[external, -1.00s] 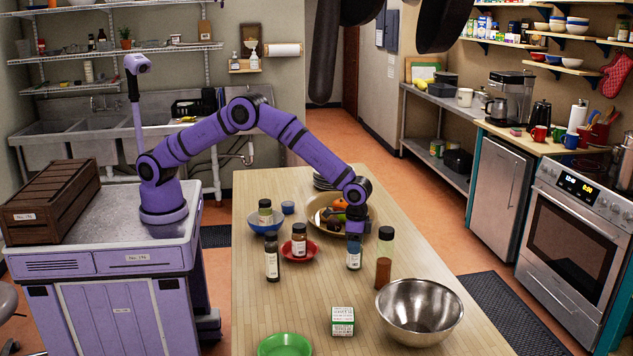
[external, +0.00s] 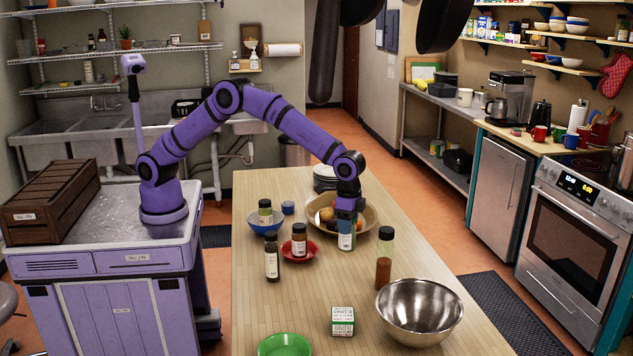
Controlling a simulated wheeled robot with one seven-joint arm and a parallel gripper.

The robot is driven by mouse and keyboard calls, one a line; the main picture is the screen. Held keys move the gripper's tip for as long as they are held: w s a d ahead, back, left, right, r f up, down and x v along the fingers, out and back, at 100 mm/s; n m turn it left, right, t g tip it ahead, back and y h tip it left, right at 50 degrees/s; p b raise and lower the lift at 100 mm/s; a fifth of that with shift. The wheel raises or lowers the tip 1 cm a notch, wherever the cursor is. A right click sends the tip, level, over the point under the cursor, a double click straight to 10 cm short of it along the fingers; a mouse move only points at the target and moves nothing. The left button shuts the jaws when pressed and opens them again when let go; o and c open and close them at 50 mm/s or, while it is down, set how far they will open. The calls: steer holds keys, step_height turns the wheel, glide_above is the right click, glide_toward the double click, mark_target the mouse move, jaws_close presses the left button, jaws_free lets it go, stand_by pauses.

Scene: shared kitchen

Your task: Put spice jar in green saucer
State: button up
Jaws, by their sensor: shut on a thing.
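My gripper (external: 348,212) is over the wooden table, pointing down and shut on the top of a small spice jar. The held spice jar (external: 346,240) has a pale label and hangs roughly upright in front of the large tan bowl; its upper part is hidden by the gripper. The green saucer (external: 285,346) lies empty at the near left of the table, cut off by the picture's bottom edge, well away from the gripper.
A jar stands in a blue bowl (external: 265,230) and another in a red saucer (external: 315,251). Bare table lies before the green saucer.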

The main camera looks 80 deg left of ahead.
steer(key=s+d+f+m, duration=0.1)
steer(key=s+d+m, duration=0.4)
steer(key=s, duration=0.6)
steer(key=s+d+m, duration=0.4)
steer(key=s+d, duration=0.2)
steer(key=s, duration=0.4)
steer(key=s+d+f+m, duration=0.1)
steer(key=s+d+m, duration=0.4)
steer(key=s, duration=0.6)
steer(key=w+d+f, duration=0.2)
steer(key=w+d, duration=0.2)
steer(key=d, duration=0.2)
steer(key=w+d+f, duration=0.2)
steer(key=w+d, duration=0.3)
steer(key=d, duration=0.2)
steer(key=shift+w+d+f+n, duration=0.15)
steer(key=shift+d+f+n, duration=0.05)
steer(key=shift+f+n, duration=0.2)
steer(key=shift+f, duration=0.6)
steer(key=o, duration=1)
steer(key=shift+r, duration=0.1)
